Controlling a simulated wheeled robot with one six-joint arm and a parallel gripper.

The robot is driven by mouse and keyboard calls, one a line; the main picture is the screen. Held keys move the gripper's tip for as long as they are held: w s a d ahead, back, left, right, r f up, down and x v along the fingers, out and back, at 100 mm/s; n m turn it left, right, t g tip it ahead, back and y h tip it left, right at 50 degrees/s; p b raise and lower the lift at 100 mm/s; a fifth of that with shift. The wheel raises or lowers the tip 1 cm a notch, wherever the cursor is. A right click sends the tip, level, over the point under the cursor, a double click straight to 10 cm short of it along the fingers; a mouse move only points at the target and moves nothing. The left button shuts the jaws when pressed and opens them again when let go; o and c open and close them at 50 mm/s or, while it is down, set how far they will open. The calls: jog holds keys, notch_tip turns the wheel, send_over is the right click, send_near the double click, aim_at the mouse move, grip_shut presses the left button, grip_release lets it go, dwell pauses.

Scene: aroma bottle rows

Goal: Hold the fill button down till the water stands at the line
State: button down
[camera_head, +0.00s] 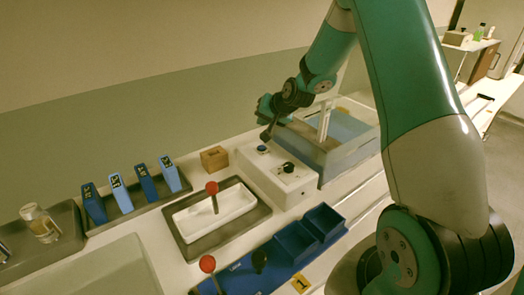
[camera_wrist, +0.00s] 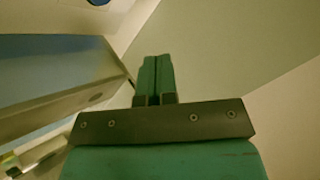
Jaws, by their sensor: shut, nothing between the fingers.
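The white control box (camera_head: 277,181) has a blue button (camera_head: 263,149) and a black knob (camera_head: 288,167) on top. I take the blue button for the fill button. My gripper (camera_head: 266,136) is shut and empty, its tip close above and behind the button; contact does not show. In the wrist view the shut fingers (camera_wrist: 157,77) point up the picture, and a dark blue round part (camera_wrist: 97,2), likely the button, is cut by the top edge, apart from them. The glass-walled tank (camera_head: 322,160) with bluish water stands right of the box. A pale upright strip (camera_head: 325,118) shows at it; no line is readable.
A small wooden block (camera_head: 214,158) sits left of the box. The wall is close behind.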

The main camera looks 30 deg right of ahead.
aim_at(263, 146)
jog(key=shift+f+b, duration=1.9)
jog(key=shift+f, duration=1.2)
jog(key=shift+f+b, duration=0.4)
jog(key=shift+f, duration=0.05)
jog(key=shift+f, duration=0.4)
dwell(0.7)
jog(key=shift+r, duration=0.15)
dwell(1.9)
jog(key=shift+r+p, duration=0.3)
jog(key=shift+r, duration=0.4)
jog(key=shift+r+p, duration=1.75)
jog(key=shift+r, duration=0.75)
